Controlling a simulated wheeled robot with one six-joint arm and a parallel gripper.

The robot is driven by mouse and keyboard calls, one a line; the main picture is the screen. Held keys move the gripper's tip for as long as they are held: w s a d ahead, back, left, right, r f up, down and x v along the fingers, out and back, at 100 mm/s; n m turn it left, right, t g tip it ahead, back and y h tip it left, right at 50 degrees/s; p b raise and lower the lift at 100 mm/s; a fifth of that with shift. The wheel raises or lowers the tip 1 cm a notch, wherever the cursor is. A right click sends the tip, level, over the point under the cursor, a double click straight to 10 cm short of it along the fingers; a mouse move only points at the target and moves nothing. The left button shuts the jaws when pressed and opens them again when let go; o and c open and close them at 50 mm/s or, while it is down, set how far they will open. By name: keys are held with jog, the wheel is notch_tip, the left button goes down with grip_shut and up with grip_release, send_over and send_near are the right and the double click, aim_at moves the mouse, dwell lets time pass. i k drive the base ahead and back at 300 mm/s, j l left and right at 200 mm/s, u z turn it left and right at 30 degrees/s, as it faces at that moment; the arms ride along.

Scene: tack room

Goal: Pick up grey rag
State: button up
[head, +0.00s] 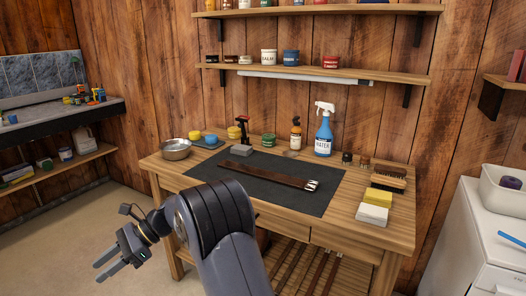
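My gripper (98,272) is in front of the bench's left side, low over the floor and well apart from the grey item. Its two fingers point left and stand apart, with nothing between them.
A brown strap (262,176) lies across the mat. Shelves hang above. A white cabinet (470,240) stands right.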

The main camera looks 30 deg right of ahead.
aim_at(241, 150)
jog(key=i+z, duration=0.15)
jog(key=z, duration=0.3)
jog(key=i+z, duration=0.15)
jog(key=z, duration=0.25)
jog(key=i+j+z, duration=0.1)
jog(key=z, duration=0.35)
jog(key=i+j+z, duration=0.15)
jog(key=z, duration=0.3)
jog(key=i+j+z, duration=0.1)
jog(key=i+j, duration=0.25)
jog(key=j, duration=0.25)
jog(key=i+j+z, duration=0.25)
jog(key=j, duration=0.4)
jog(key=i+j+z, duration=0.1)
jog(key=i+j, duration=0.15)
